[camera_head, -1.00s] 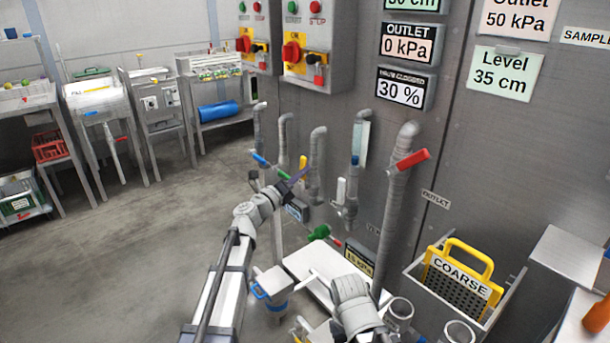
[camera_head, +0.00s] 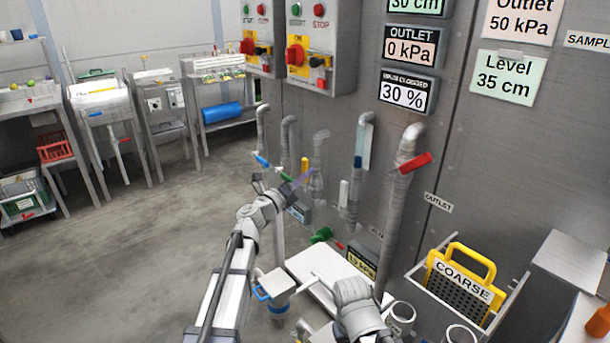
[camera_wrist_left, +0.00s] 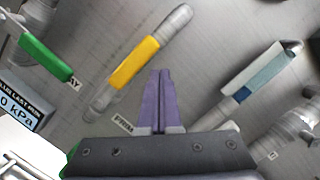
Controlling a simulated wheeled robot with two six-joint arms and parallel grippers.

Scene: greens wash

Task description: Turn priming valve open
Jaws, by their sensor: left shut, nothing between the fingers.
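The yellow valve handle (camera_wrist_left: 134,62) lies along a grey pipe in the left wrist view, slanting up to the right. A partly covered label starting "PRIM" (camera_wrist_left: 122,124) is on the wall below it. In the head view, the yellow handle (camera_head: 305,166) shows small beside the pipe. My left gripper (camera_head: 312,171) reaches to it from the left. Its purple fingers (camera_wrist_left: 160,74) are shut and empty, just right of the handle in the left wrist view. I cannot tell whether they touch it.
A green handle (camera_wrist_left: 46,57) is left of the yellow one, and a blue-and-white gauge piece (camera_wrist_left: 262,75) is right. A red handle (camera_head: 415,163) sits on a nearer pipe. A white tray (camera_head: 318,281) and a yellow COARSE strainer (camera_head: 462,275) are below.

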